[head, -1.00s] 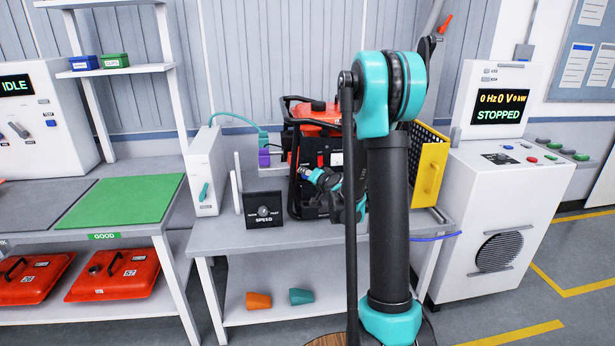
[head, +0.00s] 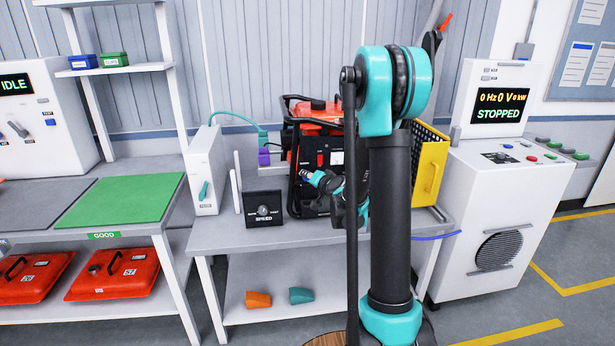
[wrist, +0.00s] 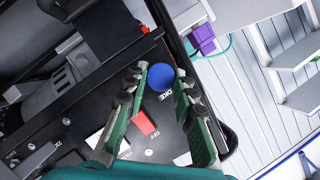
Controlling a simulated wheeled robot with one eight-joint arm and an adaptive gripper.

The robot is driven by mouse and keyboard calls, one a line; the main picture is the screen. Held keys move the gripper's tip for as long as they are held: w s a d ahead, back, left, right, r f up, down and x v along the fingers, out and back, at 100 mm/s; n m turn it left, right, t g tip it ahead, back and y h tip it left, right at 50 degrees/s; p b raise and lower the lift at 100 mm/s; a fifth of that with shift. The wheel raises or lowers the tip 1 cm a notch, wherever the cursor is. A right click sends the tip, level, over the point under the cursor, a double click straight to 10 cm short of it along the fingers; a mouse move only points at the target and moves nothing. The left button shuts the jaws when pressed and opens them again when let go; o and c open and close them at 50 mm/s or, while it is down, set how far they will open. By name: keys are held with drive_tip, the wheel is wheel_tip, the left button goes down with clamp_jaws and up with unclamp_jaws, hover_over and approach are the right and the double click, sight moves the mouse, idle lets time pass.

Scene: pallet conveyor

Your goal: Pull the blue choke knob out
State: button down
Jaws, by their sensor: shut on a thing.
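The blue choke knob (wrist: 160,77) is a round blue knob on the dark panel of the red and black generator (head: 318,132). In the wrist view my gripper (wrist: 160,82) has its two green-padded fingers on either side of the knob, shut on it. Part of the panel lettering shows beside the knob. In the head view my gripper (head: 305,175) is at the left front of the generator, and the knob is mostly hidden there. A red switch (wrist: 146,123) sits on the panel between the fingers, below the knob in the wrist view.
A black speed box (head: 263,208) stands on the bench left of the generator. A purple plug (head: 264,157) with a teal cable is at the generator's left side. A yellow panel (head: 430,172) stands to its right. The bench front (head: 300,233) is clear.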

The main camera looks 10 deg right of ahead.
drive_tip(key=c, duration=1.5)
unclamp_jaws()
drive_tip(key=shift+s, duration=0.2)
drive_tip(key=v, duration=1.1)
drive_tip(key=shift+s+d, duration=0.2)
drive_tip(key=shift+s, duration=0.15)
drive_tip(key=shift+s, duration=0.1)
drive_tip(key=s+f+n+g+h, duration=0.1)
drive_tip(key=s+f+n+g, duration=0.1)
drive_tip(key=s, duration=0.7)
drive_tip(key=s+f+n+g+h, duration=0.1)
drive_tip(key=s+f+g, duration=0.3)
drive_tip(key=s, duration=0.5)
drive_tip(key=s+f+n+g+h, duration=0.2)
drive_tip(key=s+f, duration=0.4)
drive_tip(key=s, duration=0.4)
drive_tip(key=shift+d+f+n+g, duration=0.15)
drive_tip(key=shift+f+n+g, duration=0.15)
drive_tip(key=shift+n+g, duration=0.5)
